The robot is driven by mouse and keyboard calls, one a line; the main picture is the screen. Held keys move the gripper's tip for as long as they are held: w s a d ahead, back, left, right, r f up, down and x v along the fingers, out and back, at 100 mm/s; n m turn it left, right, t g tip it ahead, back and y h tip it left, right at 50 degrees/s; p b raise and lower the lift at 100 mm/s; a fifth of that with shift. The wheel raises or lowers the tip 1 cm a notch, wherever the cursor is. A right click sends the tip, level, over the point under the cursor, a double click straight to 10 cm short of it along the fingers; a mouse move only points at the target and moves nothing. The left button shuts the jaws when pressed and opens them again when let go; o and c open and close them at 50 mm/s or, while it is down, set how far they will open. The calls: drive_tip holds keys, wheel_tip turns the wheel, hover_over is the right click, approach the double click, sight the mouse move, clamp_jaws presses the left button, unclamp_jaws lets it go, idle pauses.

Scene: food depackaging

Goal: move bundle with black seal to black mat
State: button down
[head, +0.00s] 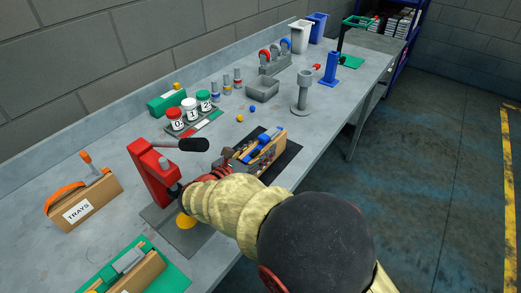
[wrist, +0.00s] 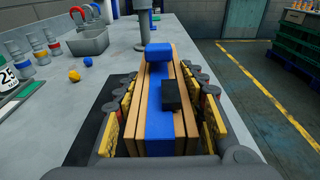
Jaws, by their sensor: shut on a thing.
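The bundle with the black seal (wrist: 187,130) is a stack of tan slats with a blue band along its top and a black block on the band. My gripper (wrist: 160,112) is shut on its two long sides with yellow-padded fingers. In the head view the bundle (head: 267,148) lies over the black mat (head: 288,157), partly hidden by my gripper (head: 250,160). The black mat also shows to the left of the fingers in the wrist view (wrist: 82,145). I cannot tell whether the bundle touches the mat.
A red press (head: 152,172) stands left of my arm. A second bundle (head: 135,275) sits on a green mat (head: 172,277) at the near left. A grey bin (head: 263,90), a grey post (head: 302,95) and small balls are beyond the black mat. The bench's front edge is close on the right.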

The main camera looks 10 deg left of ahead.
drive_tip(key=shift+f, duration=0.15)
drive_tip(key=c, duration=1.1)
unclamp_jaws()
drive_tip(key=shift+s+a+r, duration=0.15)
drive_tip(key=shift+s+r, duration=0.1)
drive_tip(key=p+v, duration=0.3)
drive_tip(key=v, duration=0.8)
drive_tip(key=shift+s+a+f, duration=0.1)
drive_tip(key=shift+s+a, duration=0.05)
drive_tip(key=shift+s, duration=0.05)
